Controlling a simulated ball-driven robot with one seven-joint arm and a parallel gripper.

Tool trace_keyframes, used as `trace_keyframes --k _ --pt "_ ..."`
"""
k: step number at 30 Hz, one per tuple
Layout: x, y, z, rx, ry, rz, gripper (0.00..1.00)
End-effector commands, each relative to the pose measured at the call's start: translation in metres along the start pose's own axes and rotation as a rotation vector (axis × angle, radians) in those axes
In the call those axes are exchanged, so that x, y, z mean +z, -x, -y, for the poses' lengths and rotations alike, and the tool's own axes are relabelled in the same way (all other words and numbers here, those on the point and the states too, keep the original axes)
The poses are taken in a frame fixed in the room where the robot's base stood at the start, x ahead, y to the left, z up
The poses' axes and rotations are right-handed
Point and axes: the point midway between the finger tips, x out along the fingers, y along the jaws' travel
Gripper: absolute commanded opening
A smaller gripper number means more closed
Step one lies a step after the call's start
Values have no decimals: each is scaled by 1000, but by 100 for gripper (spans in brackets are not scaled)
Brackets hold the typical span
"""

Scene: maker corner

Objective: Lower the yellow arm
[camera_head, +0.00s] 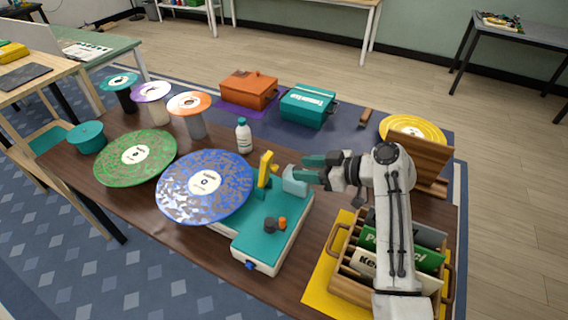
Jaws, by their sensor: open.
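The yellow arm (266,167) stands on the teal top of a record player (264,232) and points upward at a tilt. It is just right of the blue speckled record (180,188), which lies on the player. My gripper (312,174) is open to the right of the yellow arm, with its teal-tipped fingers pointing left. A pale grey-teal block at the player's right edge (294,188) is close to the fingers; I cannot tell whether they touch. The player also carries a dark knob, an orange knob (282,223) and a blue front knob (250,265).
A green record (135,158) lies left on the brown table. A white bottle (243,135) stands behind the player. An orange box (249,89) and a teal box (308,104) are at the back. A wooden crate of sleeves (336,272) stands right, under my arm.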

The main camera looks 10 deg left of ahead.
Motion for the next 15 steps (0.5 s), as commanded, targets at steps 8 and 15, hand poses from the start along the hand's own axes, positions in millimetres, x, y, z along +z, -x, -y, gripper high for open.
trace_keyframes --k 8,15 --pt "-2 -50 1 -3 -1 0 45" --pt "-1 -69 0 -1 -1 0 45"
